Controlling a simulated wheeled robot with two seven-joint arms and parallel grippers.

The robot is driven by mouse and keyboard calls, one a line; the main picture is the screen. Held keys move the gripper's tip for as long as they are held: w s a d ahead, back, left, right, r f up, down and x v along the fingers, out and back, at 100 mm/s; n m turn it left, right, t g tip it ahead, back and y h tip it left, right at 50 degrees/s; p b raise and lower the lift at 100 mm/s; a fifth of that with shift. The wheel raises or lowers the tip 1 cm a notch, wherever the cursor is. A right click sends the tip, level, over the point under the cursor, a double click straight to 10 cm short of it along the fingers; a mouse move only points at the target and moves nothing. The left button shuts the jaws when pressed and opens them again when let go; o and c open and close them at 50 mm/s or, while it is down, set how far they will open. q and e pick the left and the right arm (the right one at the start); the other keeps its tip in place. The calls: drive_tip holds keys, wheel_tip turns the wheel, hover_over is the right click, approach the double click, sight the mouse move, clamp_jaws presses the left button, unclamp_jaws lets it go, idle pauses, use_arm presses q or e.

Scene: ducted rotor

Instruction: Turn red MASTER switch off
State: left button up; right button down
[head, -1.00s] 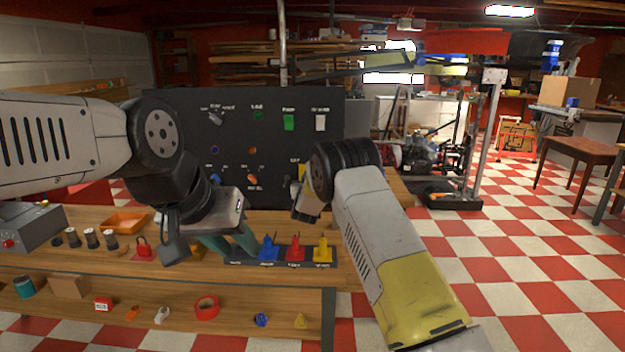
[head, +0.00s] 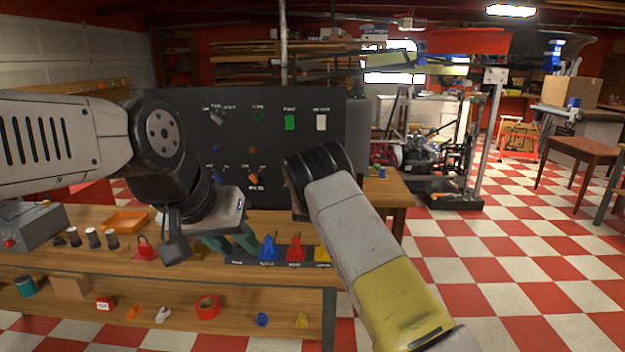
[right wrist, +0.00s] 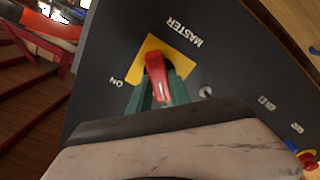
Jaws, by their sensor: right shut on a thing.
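In the right wrist view, the red MASTER switch handle (right wrist: 158,76) stands on a yellow plate (right wrist: 150,46) on a dark panel. MASTER is printed beside the plate, and ON shows to its lower left. My right gripper (right wrist: 160,92) has its green fingers on both sides of the red handle and is shut on it. In the head view my right arm hides this switch and the right gripper. My left gripper (head: 236,241) hangs over the bench with its green fingers apart and nothing seen between them.
The upright dark panel (head: 325,165) carries other switches, including a green one (head: 290,122) and a white one (head: 321,122). Blue (head: 268,249) and red (head: 296,250) items stand on the bench near my left gripper. Checkered floor is open at the right.

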drive_tip(key=shift+f, duration=0.2)
idle(0.3)
drive_tip(key=c, duration=1.2)
unclamp_jaws()
drive_tip(key=shift+r, duration=0.1)
drive_tip(key=shift+s, duration=0.15)
drive_tip(key=s, duration=0.7)
drive_tip(key=shift+s, duration=0.3)
